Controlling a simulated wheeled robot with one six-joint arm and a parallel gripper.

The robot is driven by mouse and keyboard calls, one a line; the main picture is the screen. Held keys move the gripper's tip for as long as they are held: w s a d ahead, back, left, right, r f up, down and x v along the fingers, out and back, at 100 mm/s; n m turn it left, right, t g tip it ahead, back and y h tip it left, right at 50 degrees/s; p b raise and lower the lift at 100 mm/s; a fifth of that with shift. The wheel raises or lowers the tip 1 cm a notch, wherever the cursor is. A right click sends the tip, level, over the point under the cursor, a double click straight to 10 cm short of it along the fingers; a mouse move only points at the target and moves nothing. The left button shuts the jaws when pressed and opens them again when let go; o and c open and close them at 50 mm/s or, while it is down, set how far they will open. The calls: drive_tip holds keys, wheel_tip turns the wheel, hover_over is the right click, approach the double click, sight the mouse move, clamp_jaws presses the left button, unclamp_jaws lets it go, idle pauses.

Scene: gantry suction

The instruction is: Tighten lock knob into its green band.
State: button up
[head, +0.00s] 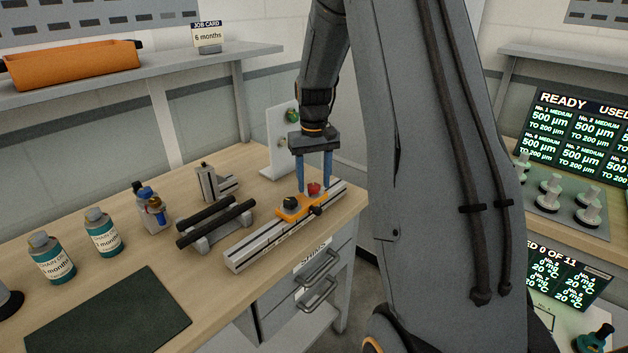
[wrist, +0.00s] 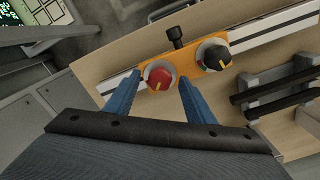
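An orange carriage (head: 290,212) sits on a pale slotted rail (head: 255,248) on the wooden bench. It carries a red knob (wrist: 160,77) with a yellow pointer line and a black knob (wrist: 214,57), also with a pointer line. A black side screw (wrist: 177,36) sticks out of the carriage. My gripper (wrist: 161,80) is open, its two blue fingers on either side of the red knob with a small gap showing. In the head view the red knob (head: 314,188) is below and between the fingertips.
Black parallel bars (head: 215,222) on a grey stand are left of the rail, with a grey metal fixture (head: 214,184) behind. A white upright panel (head: 280,140) stands behind my gripper. Bottles (head: 103,232) and a dark green mat (head: 105,318) occupy the left of the bench.

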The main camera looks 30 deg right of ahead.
sight(314, 185)
drive_tip(key=shift+r+b, duration=1)
drive_tip(key=shift+r, duration=2.9)
